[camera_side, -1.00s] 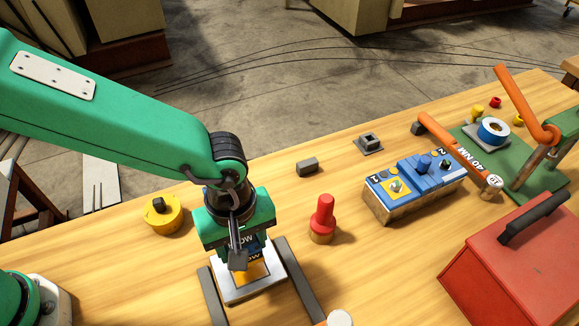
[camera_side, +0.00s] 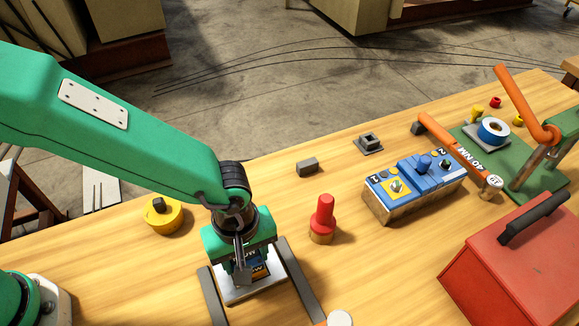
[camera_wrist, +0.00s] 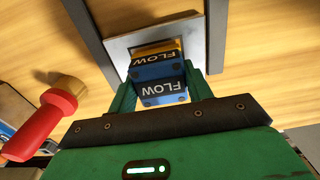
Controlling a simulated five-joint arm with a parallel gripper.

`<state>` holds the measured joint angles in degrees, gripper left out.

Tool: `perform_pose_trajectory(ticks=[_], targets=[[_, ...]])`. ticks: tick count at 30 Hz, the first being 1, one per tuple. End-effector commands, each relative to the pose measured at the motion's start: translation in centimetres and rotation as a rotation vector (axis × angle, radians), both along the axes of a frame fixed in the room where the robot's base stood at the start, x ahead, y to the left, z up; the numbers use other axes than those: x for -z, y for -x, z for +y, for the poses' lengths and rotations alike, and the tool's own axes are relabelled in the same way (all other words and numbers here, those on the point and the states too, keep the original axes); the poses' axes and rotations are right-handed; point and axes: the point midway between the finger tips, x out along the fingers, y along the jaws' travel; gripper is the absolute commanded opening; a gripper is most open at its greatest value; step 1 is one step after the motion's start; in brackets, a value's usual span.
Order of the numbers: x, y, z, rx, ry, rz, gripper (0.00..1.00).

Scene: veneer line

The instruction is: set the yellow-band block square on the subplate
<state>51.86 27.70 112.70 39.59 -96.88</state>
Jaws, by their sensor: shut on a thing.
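The yellow-band block shows dark blue faces lettered FLOW and yellow edges; it is low in my gripper in the side view (camera_side: 260,273) and between the fingers in the wrist view (camera_wrist: 162,92). Two FLOW faces show one above the other; I cannot tell if they belong to one block or two. My gripper (camera_side: 243,268) points down and is shut on the block. The pale metal subplate (camera_side: 232,291) lies under it, and its rim also shows in the wrist view (camera_wrist: 118,45). The fingers hide the contact, so I cannot tell whether the block touches or sits square.
Dark rails (camera_side: 304,284) flank the subplate. A red-handled tool (camera_side: 322,218) stands close to the right. A yellow round piece (camera_side: 163,215) lies left. A blue valve unit (camera_side: 415,187), an orange torque wrench (camera_side: 455,150) and a red toolbox (camera_side: 515,260) fill the right side.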

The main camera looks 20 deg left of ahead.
Motion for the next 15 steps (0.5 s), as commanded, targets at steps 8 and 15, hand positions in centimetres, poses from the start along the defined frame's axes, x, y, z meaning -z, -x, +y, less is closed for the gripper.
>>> perform_pose_trajectory(ticks=[8,15], targets=[[0.28,-0.01,-0.01,0.000,0.000,0.000,0.60],[0.27,0.00,0.00,0.000,0.000,0.000,0.72]])
